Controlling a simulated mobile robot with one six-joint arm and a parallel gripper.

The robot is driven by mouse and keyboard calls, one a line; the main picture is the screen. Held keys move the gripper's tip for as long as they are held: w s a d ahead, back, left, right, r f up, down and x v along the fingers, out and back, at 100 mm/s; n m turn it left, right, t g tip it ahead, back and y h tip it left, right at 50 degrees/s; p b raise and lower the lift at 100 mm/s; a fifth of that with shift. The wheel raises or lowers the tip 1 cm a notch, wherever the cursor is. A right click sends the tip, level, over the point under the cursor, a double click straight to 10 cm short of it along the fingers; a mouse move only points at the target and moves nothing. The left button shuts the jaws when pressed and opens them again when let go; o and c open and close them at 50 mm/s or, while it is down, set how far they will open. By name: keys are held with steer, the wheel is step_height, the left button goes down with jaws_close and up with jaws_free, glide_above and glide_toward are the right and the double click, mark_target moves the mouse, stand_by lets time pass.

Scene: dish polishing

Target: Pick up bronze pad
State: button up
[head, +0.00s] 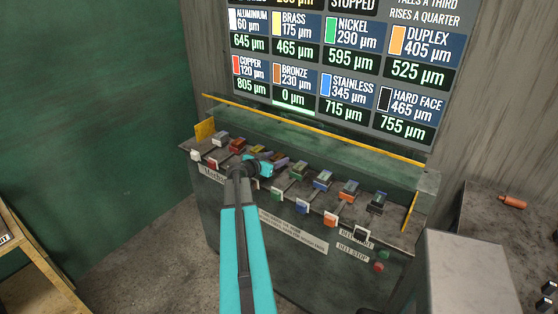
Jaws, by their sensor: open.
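A row of small coloured pads sits on the ledge of the dark green bench. A brownish pad (281,158), fourth from the left between the yellow and green ones, appears to be the bronze pad; it is small and partly covered by my gripper. My gripper (276,163) is at the end of the teal arm, low over the ledge and beside this pad. Its jaws are open, but the fingertips are too small to make out clearly. I cannot tell whether they touch the pad.
Nearby are the yellow pad (258,150), red pad (237,146) and green pad (299,170). Blue, orange and black pads stand farther right. A yellow-edged rail (315,128) runs behind the row. The screen (335,75) shows bronze at 0 µm. A grey box (468,270) stands at right.

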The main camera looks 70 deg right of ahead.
mark_target(276, 159)
jaws_close()
steer(key=shift+r, duration=0.1)
steer(key=shift+r, duration=0.15)
stand_by(0.3)
step_height(276, 159, up, 10)
steer(key=b, duration=0.3)
steer(key=shift+f, duration=0.2)
stand_by(0.8)
